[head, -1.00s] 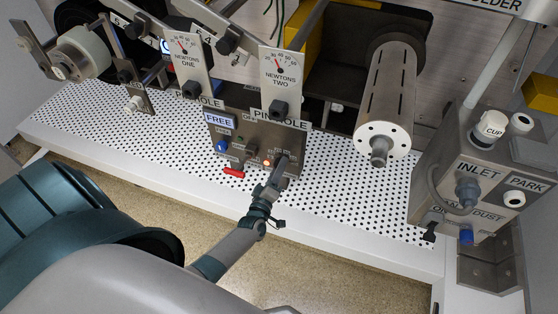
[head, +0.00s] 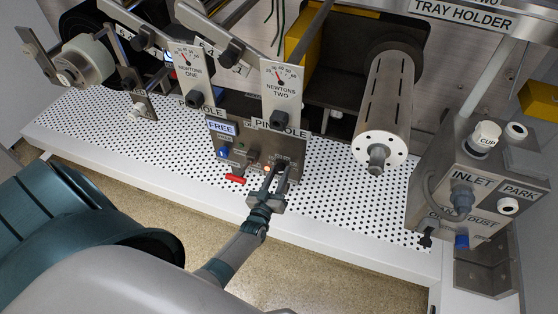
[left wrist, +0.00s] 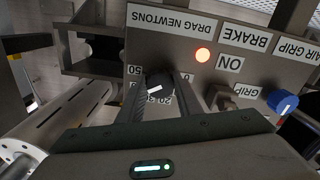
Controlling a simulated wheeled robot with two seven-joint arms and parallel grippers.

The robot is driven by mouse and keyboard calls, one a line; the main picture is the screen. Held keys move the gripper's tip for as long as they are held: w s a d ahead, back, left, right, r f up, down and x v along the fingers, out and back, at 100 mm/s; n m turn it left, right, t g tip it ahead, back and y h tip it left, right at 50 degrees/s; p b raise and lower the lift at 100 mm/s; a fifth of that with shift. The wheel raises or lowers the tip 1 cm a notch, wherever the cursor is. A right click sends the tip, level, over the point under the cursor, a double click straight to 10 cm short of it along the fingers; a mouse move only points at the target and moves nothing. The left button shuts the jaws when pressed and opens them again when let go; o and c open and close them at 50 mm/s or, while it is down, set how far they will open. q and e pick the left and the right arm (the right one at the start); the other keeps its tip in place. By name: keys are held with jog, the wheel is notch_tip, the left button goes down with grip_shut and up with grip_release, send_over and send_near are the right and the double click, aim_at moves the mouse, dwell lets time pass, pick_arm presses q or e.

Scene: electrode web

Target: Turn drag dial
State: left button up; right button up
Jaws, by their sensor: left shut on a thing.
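The drag dial (left wrist: 159,84) is a dark round knob with a white pointer line, on the metal control panel under the "DRAG NEWTONS" label (left wrist: 173,22), which appears upside down in the left wrist view. Numbers ring the knob. My left gripper (left wrist: 160,92) has one finger on each side of the dial and is shut on it. In the head view my left gripper (head: 278,170) reaches the lower right of the control panel (head: 231,136), and its fingers largely hide the dial there. My right gripper is not in view.
Beside the dial are a lit orange lamp (left wrist: 203,55), a brake switch (left wrist: 220,97) and a blue knob (left wrist: 283,102). A red piece (head: 236,179) sits below the panel. A slotted roller (head: 384,110) and an inlet box (head: 468,180) stand to the right. Perforated bench top lies between.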

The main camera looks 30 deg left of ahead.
pick_arm(q)
jog(key=shift+f+m, duration=0.1)
jog(key=shift+m, duration=0.2)
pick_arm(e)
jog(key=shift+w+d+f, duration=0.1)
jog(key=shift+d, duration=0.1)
pick_arm(q)
jog(key=o, duration=1)
jog(key=shift+o, duration=0.2)
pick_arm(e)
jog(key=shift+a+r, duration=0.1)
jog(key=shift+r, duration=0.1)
pick_arm(q)
jog(key=shift+s+d, duration=0.1)
jog(key=shift+s, duration=0.3)
jog(key=p+v, duration=0.1)
jog(key=v, duration=1.5)
jog(key=shift+s+d, duration=0.2)
jog(key=shift+s, duration=0.1)
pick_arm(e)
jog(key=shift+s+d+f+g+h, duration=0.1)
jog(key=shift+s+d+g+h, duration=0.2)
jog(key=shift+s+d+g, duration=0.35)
